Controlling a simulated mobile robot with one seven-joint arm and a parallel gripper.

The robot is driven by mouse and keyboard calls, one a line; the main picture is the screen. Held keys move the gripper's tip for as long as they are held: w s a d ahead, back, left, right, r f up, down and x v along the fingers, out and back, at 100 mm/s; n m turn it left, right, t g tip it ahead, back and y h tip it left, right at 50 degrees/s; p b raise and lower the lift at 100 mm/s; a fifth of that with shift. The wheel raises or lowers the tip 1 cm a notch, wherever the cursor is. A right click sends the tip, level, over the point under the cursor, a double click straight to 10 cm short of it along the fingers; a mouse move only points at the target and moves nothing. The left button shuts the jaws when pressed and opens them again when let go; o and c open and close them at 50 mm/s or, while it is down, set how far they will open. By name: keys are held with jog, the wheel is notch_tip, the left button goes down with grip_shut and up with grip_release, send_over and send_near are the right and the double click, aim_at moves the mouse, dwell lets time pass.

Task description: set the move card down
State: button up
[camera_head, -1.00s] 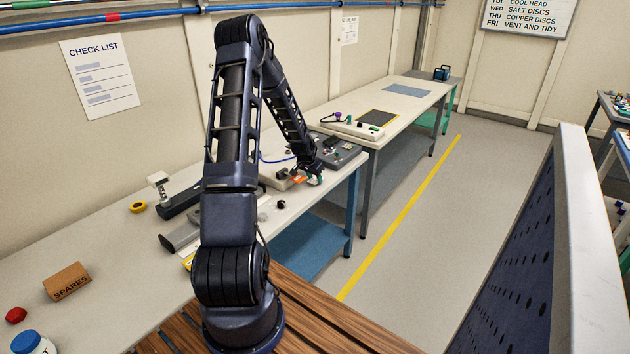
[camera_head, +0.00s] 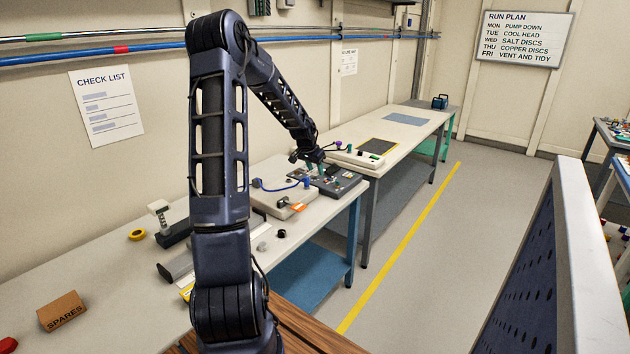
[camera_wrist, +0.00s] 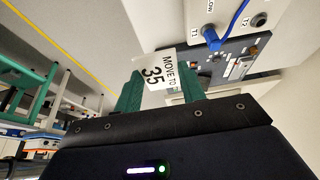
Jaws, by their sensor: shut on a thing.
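The move card (camera_wrist: 157,72) is white and reads "MOVE TO 35" in the wrist view. My gripper (camera_wrist: 158,88) has green fingers and is shut on it, with the printed face showing between them. In the head view my gripper (camera_head: 318,168) is above the dark control panel (camera_head: 345,183) on the near bench. I cannot make out the card clearly there. The panel also shows in the wrist view (camera_wrist: 232,66), beyond the card. The card appears apart from the panel.
A pale box (camera_head: 270,203) with a blue cable (camera_head: 275,189) and an orange tag (camera_head: 298,207) stands left of the panel. A black knob (camera_head: 281,234) lies near the bench front. A pale instrument (camera_head: 352,158) stands on the farther bench.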

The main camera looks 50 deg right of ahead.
jog(key=shift+r, duration=0.65)
jog(key=w+a+n+t, duration=0.1)
jog(key=w+a, duration=0.3)
jog(key=w, duration=0.4)
jog(key=w+a+n, duration=0.2)
jog(key=w+a, duration=0.2)
jog(key=w, duration=0.5)
jog(key=n+t+y, duration=0.1)
jog(key=n+t, duration=0.1)
jog(key=n, duration=0.4)
send_over(165, 222)
jog(key=s, duration=0.2)
jog(key=f, duration=1.3)
jog(key=a+f, duration=0.1)
jog(key=f, duration=0.5)
jog(key=shift+w+f, duration=0.3)
jog(key=shift+f, duration=0.1)
jog(key=shift+f, duration=0.15)
jog(key=o, duration=1)
jog(key=shift+c, duration=0.2)
